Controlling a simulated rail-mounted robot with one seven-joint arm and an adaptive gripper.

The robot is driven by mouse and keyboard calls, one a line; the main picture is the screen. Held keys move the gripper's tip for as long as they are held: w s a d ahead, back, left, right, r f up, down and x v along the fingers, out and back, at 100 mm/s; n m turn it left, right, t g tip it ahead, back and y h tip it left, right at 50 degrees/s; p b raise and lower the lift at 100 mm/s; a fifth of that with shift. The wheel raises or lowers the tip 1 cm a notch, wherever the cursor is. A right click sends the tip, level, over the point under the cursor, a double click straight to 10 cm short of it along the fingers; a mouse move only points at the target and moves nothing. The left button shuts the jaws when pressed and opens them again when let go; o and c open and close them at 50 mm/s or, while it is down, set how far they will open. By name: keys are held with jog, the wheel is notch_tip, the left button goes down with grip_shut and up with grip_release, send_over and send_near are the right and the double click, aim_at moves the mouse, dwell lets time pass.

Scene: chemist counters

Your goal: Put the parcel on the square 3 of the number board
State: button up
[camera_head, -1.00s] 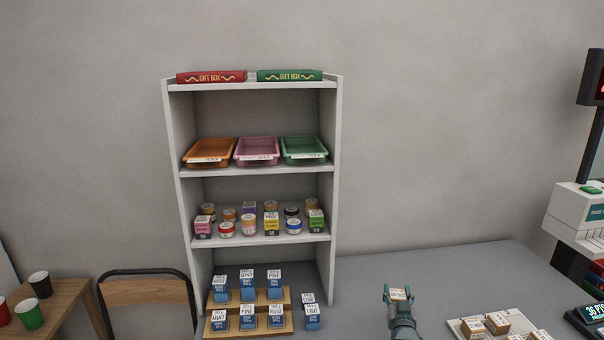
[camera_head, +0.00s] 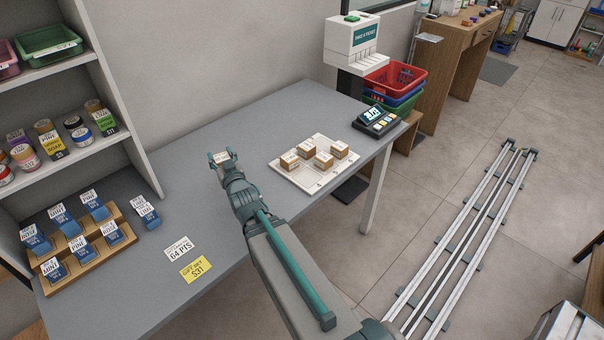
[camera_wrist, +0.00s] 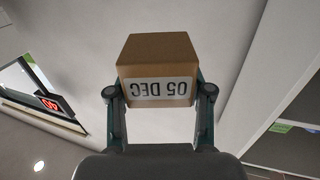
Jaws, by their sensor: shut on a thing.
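My gripper (camera_head: 222,159) is shut on a parcel (camera_wrist: 158,58), a small brown cardboard box. Its white label reads "05 DEC", upside down in the wrist view. In the head view the held parcel (camera_head: 222,156) is small between the fingers, over the grey counter, left of the number board. The number board (camera_head: 309,183) is a white tray-like square on the counter. Several brown boxes (camera_head: 323,160) with white labels stand on it, towards its back and right. The board's numbers are too small to read, so I cannot tell which square is 3.
A card terminal (camera_head: 379,119) and a ticket machine (camera_head: 351,44) stand right of the board. Blue goods on a wooden stand (camera_head: 85,252) and two price cards (camera_head: 197,268) are at the left. The counter between the cards and board is largely clear.

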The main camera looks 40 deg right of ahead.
jog(key=s+d+r+h, duration=0.15)
jog(key=s+d, duration=0.35)
jog(key=d, duration=0.5)
jog(key=s+d+r+m, duration=0.1)
jog(key=s+d+r, duration=0.25)
jog(key=d, duration=0.55)
jog(key=s+d+r+h, duration=0.1)
jog(key=s+d, duration=0.4)
jog(key=d, duration=0.5)
jog(key=a+f+n+y, duration=0.4)
jog(key=a+y, duration=0.2)
jog(key=y, duration=0.2)
jog(key=shift+s+n, duration=0.15)
jog(key=shift+n, duration=0.15)
jog(key=shift+a, duration=0.1)
notch_tip(320, 180, down, 8)
jog(key=shift+f, duration=0.1)
jog(key=shift+f+p, duration=0.65)
jog(key=shift+f, duration=0.1)
